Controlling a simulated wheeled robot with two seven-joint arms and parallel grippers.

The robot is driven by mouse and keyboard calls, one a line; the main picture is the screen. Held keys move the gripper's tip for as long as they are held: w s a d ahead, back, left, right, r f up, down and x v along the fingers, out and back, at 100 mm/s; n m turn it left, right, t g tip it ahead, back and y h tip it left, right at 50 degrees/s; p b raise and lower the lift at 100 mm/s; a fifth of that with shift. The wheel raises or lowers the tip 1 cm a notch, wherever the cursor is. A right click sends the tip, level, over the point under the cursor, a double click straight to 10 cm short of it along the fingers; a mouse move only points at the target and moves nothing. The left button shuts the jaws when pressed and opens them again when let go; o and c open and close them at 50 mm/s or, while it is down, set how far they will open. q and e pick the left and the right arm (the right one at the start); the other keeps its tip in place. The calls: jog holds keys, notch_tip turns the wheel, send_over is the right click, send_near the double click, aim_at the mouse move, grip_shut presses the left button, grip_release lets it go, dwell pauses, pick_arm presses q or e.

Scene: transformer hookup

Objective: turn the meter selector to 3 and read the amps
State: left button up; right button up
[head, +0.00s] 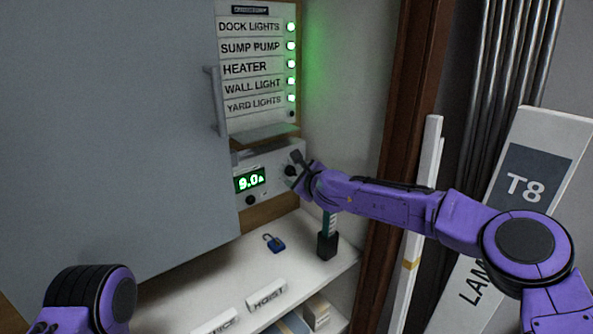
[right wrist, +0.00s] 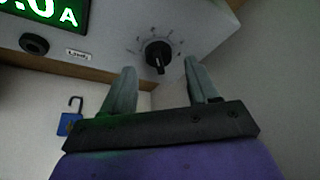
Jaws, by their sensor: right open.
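The meter (head: 262,172) is a pale box on the wall with a green display (head: 250,180) that reads 9.0 A in the head view. Its selector (right wrist: 158,54) is a black round knob with tick marks around it; the numbers are too small to read. My right gripper (head: 294,170) is at the meter's right end. In the right wrist view its two fingers (right wrist: 162,82) are open, one to each side below the knob, with nothing between them. I cannot tell whether they touch it. My left gripper is not in view; part of my left arm shows at lower left.
A label panel (head: 250,65) with several lit green lamps is above the meter. A grey cabinet door (head: 110,120) stands at left. A blue padlock (head: 275,243) and a dark-based upright item (head: 327,244) are on the white shelf (head: 215,280). A T8 carton (head: 525,185) leans at right.

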jog(key=shift+w+a+f, duration=0.1)
jog(key=shift+w+a, duration=0.2)
jog(key=shift+w, duration=0.35)
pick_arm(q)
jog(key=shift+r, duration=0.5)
pick_arm(e)
jog(key=shift+w+f, duration=0.15)
jog(key=c, duration=1)
jog(key=m+p, duration=0.1)
jog(key=p, duration=0.4)
jog(key=m+g+y+p, duration=0.1)
jog(key=p, duration=0.4)
jog(key=r+m+g+y+p, duration=0.1)
jog(key=m+p, duration=0.1)
jog(key=p, duration=0.3)
pick_arm(q)
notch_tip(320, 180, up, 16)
jog(key=p, duration=0.1)
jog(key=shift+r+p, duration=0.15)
jog(key=shift+p, duration=0.15)
pick_arm(e)
jog(key=shift+f+m+g+y, duration=0.3)
jog(key=shift+m+y, duration=0.1)
jog(key=shift+m, duration=0.2)
jog(key=shift+w+d, duration=0.1)
jog(key=o, duration=1)
jog(key=shift+f, duration=0.1)
